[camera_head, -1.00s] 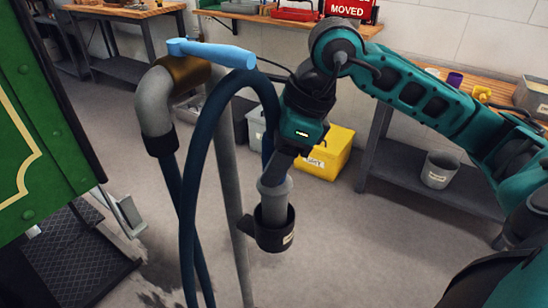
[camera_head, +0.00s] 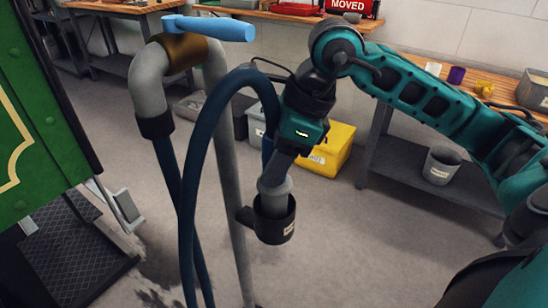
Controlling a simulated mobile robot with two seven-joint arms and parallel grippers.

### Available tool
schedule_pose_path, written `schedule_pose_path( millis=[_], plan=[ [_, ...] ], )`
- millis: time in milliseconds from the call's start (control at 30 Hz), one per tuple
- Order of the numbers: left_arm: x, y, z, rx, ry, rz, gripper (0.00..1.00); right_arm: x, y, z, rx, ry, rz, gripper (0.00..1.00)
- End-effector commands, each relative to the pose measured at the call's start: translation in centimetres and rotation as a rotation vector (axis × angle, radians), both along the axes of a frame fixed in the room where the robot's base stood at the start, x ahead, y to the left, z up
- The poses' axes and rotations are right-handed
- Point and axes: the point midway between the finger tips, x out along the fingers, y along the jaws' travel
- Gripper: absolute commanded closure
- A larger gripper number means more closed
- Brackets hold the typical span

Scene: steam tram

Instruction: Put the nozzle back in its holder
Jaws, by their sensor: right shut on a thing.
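The grey nozzle (camera_head: 273,197) is on the end of the dark blue hose (camera_head: 192,170), with its lower end down inside the black cup-shaped holder (camera_head: 275,226). The holder is fixed to the side of the grey standpipe (camera_head: 234,190) and bears a small label. My right gripper (camera_head: 277,172) points down and is shut on the nozzle just above the holder. The gripper hides part of the nozzle and its joint with the hose. My left gripper is not in view.
A light blue lever (camera_head: 215,28) tops the standpipe's brass valve (camera_head: 178,50). The green tram side (camera_head: 35,110) and a dark step (camera_head: 75,250) stand at left. A yellow box (camera_head: 328,152) and grey bin (camera_head: 441,165) are behind. The floor right of the holder is clear.

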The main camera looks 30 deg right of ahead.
Motion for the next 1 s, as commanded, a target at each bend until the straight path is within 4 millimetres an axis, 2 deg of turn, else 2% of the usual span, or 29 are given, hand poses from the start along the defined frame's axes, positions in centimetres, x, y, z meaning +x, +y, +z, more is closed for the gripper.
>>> schedule_pose_path(
  millis=[467, 500, 800, 1000],
  plan=[
    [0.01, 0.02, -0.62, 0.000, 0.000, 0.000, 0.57, 0.05, 0.00, -0.52, 0.001, -0.004, 0.000, 1.00],
    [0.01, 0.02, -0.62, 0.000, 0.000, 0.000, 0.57, 0.05, 0.00, -0.52, 0.001, -0.004, 0.000, 0.53],
    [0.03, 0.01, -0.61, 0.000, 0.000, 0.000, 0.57, 0.02, 0.00, -0.59, 0.000, -0.001, 0.000, 0.24],
    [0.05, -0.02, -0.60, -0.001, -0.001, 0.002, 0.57, -0.05, -0.02, -0.74, -0.001, 0.004, 0.000, 0.24]
  ],
)
